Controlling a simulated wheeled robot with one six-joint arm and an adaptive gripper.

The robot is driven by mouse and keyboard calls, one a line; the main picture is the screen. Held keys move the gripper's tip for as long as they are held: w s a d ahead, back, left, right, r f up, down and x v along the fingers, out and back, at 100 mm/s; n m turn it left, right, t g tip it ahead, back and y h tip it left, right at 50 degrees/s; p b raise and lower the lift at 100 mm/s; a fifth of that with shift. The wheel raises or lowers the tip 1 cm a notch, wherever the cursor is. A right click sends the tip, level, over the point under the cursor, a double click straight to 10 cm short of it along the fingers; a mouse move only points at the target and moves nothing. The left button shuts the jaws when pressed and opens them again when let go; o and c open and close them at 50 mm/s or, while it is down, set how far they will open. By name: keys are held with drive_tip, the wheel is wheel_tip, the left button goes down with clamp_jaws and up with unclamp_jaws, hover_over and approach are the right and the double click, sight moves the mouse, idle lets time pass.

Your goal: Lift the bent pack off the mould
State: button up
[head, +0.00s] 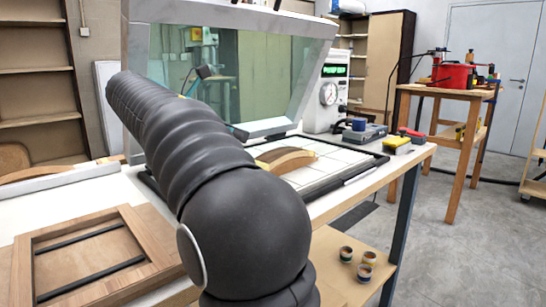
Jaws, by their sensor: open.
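A curved wooden piece (291,161), pale tan and arched, sits on the white gridded bed (336,163) inside a black frame. A darker brown curved strip (272,154) shows along its top left. I cannot tell clearly which part is the bent pack and which is the mould. My dark ribbed arm crosses the middle of the view and hides the left part of the bed. My gripper is not in view, so its place relative to the pack cannot be seen.
A tilted glass lid (250,65) stands raised behind the bed. A wooden frame with black bars (90,255) lies at left. A white unit with a gauge (327,97), a yellow-and-black block (397,146) and small tins (346,254) are at right.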

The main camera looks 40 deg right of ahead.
drive_tip(key=b, duration=0.1)
approach(282, 151)
drive_tip(key=x, duration=0.3)
drive_tip(key=shift+r, duration=0.2)
drive_tip(key=shift+b+x, duration=0.7)
drive_tip(key=shift+x, duration=2.05)
drive_tip(key=shift+a+f, duration=0.1)
drive_tip(key=shift+a, duration=0.05)
drive_tip(key=c, duration=1.3)
